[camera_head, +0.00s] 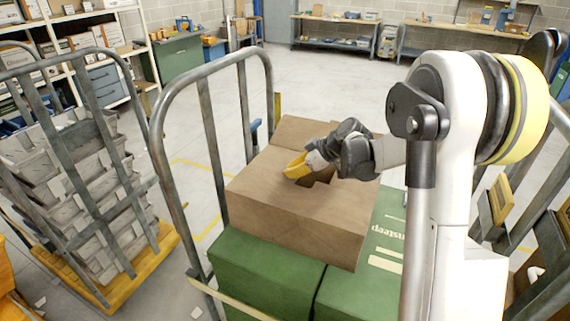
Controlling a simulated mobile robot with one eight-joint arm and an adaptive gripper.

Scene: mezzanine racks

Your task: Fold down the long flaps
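A brown cardboard box (297,205) sits on green boxes on a cage cart. Its near top panel lies roughly flat. A flap (300,131) at its far side stands up at a slant. A dark gap in the top shows beside and below my gripper. My gripper (297,168), dark with a yellow fingertip, reaches in from the right, low over the middle of the box top. It seems to touch the cardboard, but I cannot tell for sure. Its finger opening is hidden from this angle. My wrist hides part of the right side of the box.
The green boxes (262,270) under the carton fill the cart. The cart's grey tube frame (160,140) rises close on the left. Another cart with grey bins (75,180) stands further left. Shelves and workbenches line the back wall. The floor (320,75) behind the cart is clear.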

